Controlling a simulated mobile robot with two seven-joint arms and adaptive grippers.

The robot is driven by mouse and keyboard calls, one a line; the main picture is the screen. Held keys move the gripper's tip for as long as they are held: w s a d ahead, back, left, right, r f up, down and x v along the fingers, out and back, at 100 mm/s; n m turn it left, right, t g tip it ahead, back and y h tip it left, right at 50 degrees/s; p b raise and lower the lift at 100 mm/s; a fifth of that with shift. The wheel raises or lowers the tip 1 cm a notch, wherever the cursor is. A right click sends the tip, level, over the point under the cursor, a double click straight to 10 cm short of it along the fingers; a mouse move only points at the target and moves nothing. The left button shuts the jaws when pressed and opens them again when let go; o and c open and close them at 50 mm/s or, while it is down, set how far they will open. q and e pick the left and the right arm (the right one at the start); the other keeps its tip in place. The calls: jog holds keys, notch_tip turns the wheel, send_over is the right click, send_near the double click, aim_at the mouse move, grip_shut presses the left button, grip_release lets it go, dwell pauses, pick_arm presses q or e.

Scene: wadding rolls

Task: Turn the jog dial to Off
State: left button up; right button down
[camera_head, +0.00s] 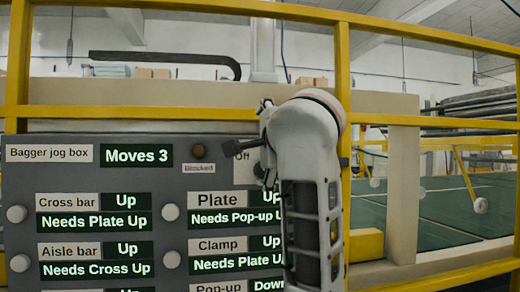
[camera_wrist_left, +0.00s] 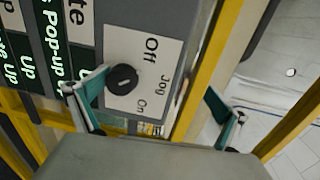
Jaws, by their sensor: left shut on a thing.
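The jog dial (camera_wrist_left: 122,78) is a round black knob on a pale plate (camera_wrist_left: 150,75) marked Off, Jog and On. I cannot tell which mark it points to. In the head view the plate's Off corner (camera_head: 243,156) shows, with the rest behind my left arm. My left gripper (camera_head: 262,145) is at the dial, and its teal-padded fingers (camera_wrist_left: 158,100) lie on either side in the left wrist view. It is shut on the dial, though the contact is unclear and the fingers look spread. My right gripper is not in view.
A small dark amber lamp (camera_head: 199,151) marked Blocked sits left of the dial. Yellow rails (camera_head: 180,113) run behind the box, and a yellow post (camera_head: 343,70) stands beside my arm.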

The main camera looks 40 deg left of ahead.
pick_arm(q)
jog(key=shift+s+d+r, duration=0.25)
jog(key=shift+s+r, duration=0.05)
jog(key=shift+r, duration=0.3)
jog(key=shift+s+d+r, duration=0.2)
jog(key=shift+s+r, duration=0.05)
jog(key=shift+r, duration=0.3)
jog(key=shift+v, duration=1.15)
jog(key=shift+c, duration=1.3)
jog(key=shift+v, duration=1.15)
jog(key=c, duration=0.9)
jog(key=d, duration=0.1)
jog(key=s+d+f+p, duration=0.1)
jog(key=s+d+f, duration=0.1)
jog(key=shift+d+p, duration=0.3)
jog(key=shift+d, duration=0.05)
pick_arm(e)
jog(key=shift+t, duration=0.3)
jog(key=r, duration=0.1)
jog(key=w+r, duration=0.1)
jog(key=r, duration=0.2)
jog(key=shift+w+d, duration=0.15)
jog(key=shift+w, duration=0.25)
